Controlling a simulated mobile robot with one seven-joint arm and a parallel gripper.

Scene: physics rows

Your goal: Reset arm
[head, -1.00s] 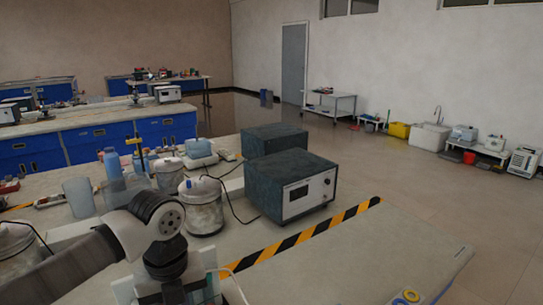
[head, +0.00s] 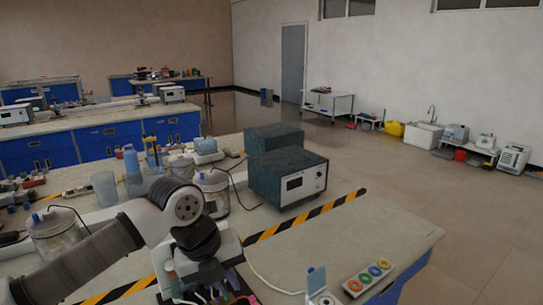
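My arm reaches in from the lower left in the head view and bends down at a dark and light grey wrist joint. My gripper (head: 215,290) is at the bottom edge, below the wrist, over the front of the near bench (head: 390,225). Its fingers are mostly hidden or cut off by the frame, so its opening does not show. Small coloured items show around it, and I cannot tell whether any is held.
Two dark boxy instruments (head: 290,180) stand behind black-and-yellow tape (head: 300,217). A panel with coloured round buttons (head: 368,277) and a small blue-lidded device (head: 317,285) lie at front right. The bench's right part is clear.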

